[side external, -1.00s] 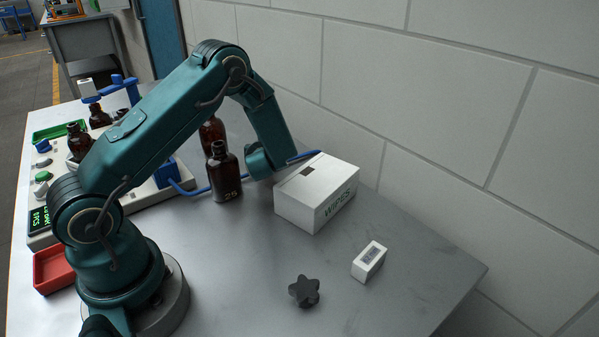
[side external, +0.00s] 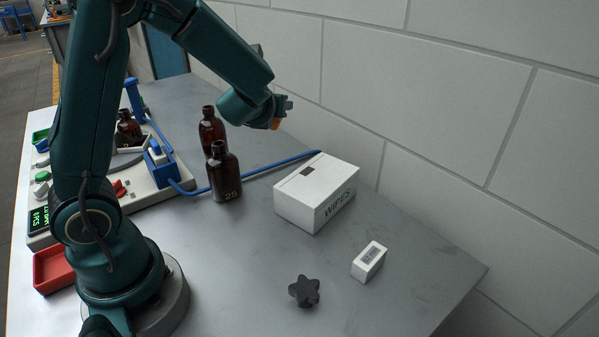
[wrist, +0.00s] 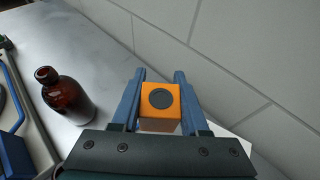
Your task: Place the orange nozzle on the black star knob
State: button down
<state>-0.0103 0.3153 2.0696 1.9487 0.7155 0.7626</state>
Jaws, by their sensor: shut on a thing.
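The orange nozzle (wrist: 158,118) is a small orange block with a dark round spot on its face, held between the two blue fingers of my gripper (wrist: 159,98) in the wrist view. In the side external view my gripper (side external: 282,108) is raised behind the white wipes box, with a bit of the orange nozzle (side external: 276,123) showing. The black star knob (side external: 304,291) lies on the bare table at the front, well apart from my gripper.
The white wipes box (side external: 302,208) and a small white box (side external: 369,261) stand near the knob. Brown bottles (side external: 224,172) stand at the left, beside a blue cable (side external: 268,168). A red tray (side external: 52,270) is by my base. The table around the knob is clear.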

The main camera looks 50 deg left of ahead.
jog(key=s+d+r+m+t+h, duration=0.25)
jog(key=s+d+m+h, duration=0.2)
jog(key=d, duration=0.25)
jog(key=s+d+r+m+t+h, duration=0.1)
jog(key=s+d+r+m+h, duration=0.3)
jog(key=d, duration=0.4)
jog(key=shift+w+a+r+h, duration=0.55)
jog(key=shift+w+a+r, duration=0.2)
jog(key=shift+a, duration=0.3)
jog(key=m+g+h, duration=1.3)
jog(key=m+g, duration=0.1)
jog(key=m, duration=0.4)
send_over(306, 294)
jog(key=d, duration=0.2)
notch_tip(306, 294, down, 14)
jog(key=shift+w+f, duration=0.15)
jog(key=shift+f, duration=0.95)
jog(key=shift+w+f, duration=0.1)
jog(key=shift+f, duration=1)
